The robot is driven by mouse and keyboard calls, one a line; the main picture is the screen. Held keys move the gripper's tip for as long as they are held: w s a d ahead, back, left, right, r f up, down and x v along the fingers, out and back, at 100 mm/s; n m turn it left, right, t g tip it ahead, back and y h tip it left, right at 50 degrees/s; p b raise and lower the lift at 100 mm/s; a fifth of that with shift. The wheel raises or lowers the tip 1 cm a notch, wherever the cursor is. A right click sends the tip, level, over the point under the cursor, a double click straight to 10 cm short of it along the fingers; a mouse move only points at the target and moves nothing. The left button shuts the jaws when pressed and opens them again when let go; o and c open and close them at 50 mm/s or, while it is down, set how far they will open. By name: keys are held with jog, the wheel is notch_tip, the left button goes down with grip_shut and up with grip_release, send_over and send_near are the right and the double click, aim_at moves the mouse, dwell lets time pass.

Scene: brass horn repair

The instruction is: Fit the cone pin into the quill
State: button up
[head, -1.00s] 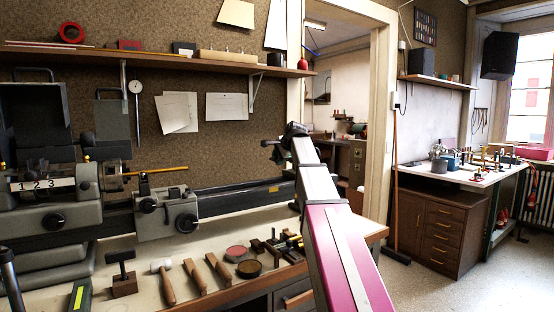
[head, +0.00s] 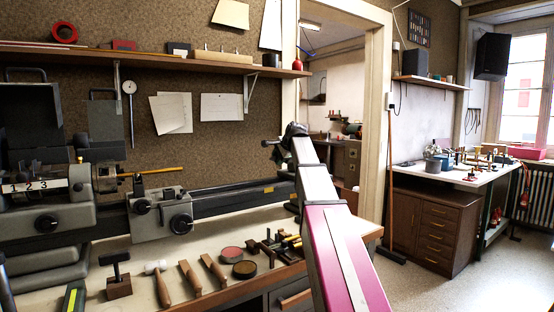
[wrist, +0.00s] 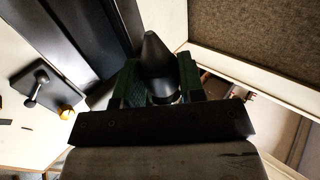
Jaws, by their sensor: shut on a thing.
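My gripper (wrist: 160,84) is shut on the cone pin (wrist: 157,56), a dark, smooth, pointed piece standing between green-lined jaws in the wrist view. Its tip points away from my wrist; its lower end is hidden by the jaws. In the head view my gripper (head: 295,131) is at the far end of my raised arm, in front of the doorway, right of the lathe. The cone pin cannot be made out there. A grey lathe unit with black knobs (head: 160,214) sits on the dark lathe bed (head: 232,199). I cannot tell which part is the quill.
The bench (head: 137,250) carries a mallet (head: 159,283), wooden-handled tools, two round tins (head: 231,254) and small blocks along the front. A shelf (head: 150,57) runs above the lathe. A second workbench (head: 460,178) stands at right. Open floor (head: 420,275) lies right of my arm.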

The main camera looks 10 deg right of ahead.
jog(key=shift+w+d, duration=0.2)
jog(key=shift+d, duration=0.3)
jog(key=shift+w+d, duration=0.2)
jog(key=shift+d, duration=0.25)
dwell(1.6)
jog(key=shift+w+d, duration=0.2)
jog(key=shift+d, duration=0.05)
dwell(1.5)
jog(key=shift+s, duration=0.15)
dwell(1.0)
jog(key=shift+d, duration=0.3)
dwell(0.3)
jog(key=o, duration=1.2)
